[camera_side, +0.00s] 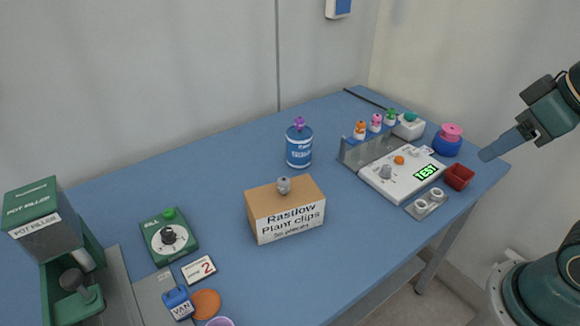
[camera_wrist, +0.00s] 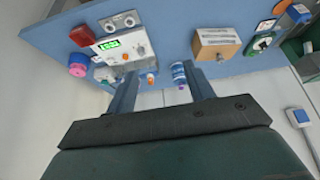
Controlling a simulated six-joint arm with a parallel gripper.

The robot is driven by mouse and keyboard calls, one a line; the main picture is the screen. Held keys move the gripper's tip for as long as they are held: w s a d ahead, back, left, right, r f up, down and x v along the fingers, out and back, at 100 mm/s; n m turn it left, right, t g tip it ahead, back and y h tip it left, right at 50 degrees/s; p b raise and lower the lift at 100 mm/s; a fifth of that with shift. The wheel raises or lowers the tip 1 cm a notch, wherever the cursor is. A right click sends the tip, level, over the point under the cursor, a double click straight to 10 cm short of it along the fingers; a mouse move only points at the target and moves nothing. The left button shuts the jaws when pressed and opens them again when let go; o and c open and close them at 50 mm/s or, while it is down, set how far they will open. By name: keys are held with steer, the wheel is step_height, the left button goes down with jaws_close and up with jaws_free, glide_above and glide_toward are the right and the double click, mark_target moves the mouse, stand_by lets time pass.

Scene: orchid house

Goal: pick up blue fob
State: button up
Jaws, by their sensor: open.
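The blue fob (camera_side: 180,306), a small blue tag with a white label reading VAN, lies near the front left of the blue table, beside an orange disc (camera_side: 206,303). In the wrist view the fob (camera_wrist: 298,13) shows small near the top right corner. My gripper (camera_side: 488,154) is in the air near the right end of the table, far from the fob. In the wrist view my gripper (camera_wrist: 162,75) has its two fingers apart with nothing held between them.
A Rastlow Plant clips box (camera_side: 285,210) and a blue can (camera_side: 299,147) stand mid-table. A green dial unit (camera_side: 168,237) and a number 2 card (camera_side: 199,269) are near the fob. A green pot filler (camera_side: 45,220) stands left. A white TEST device (camera_side: 402,175) sits right.

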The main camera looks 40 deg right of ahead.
steer(key=w+a+n+g+y, duration=0.2)
steer(key=w+a+n+y, duration=0.2)
steer(key=w+a+n, duration=1)
steer(key=w+a+f+n+g+y, duration=0.1)
steer(key=w+a+f, duration=0.1)
steer(key=a+f, duration=0.3)
steer(key=w+a+f+n+g, duration=0.1)
steer(key=a+f, duration=0.5)
steer(key=a, duration=0.7)
steer(key=w+a+f+n+g+y, duration=0.1)
steer(key=w+a+f, duration=0.3)
steer(key=a, duration=0.5)
steer(key=shift+a+f+n+g+y, duration=0.2)
steer(key=shift+f+n+g+y, duration=0.1)
steer(key=shift+f+n, duration=0.3)
steer(key=shift+w+f, duration=0.1)
steer(key=shift+f, duration=0.05)
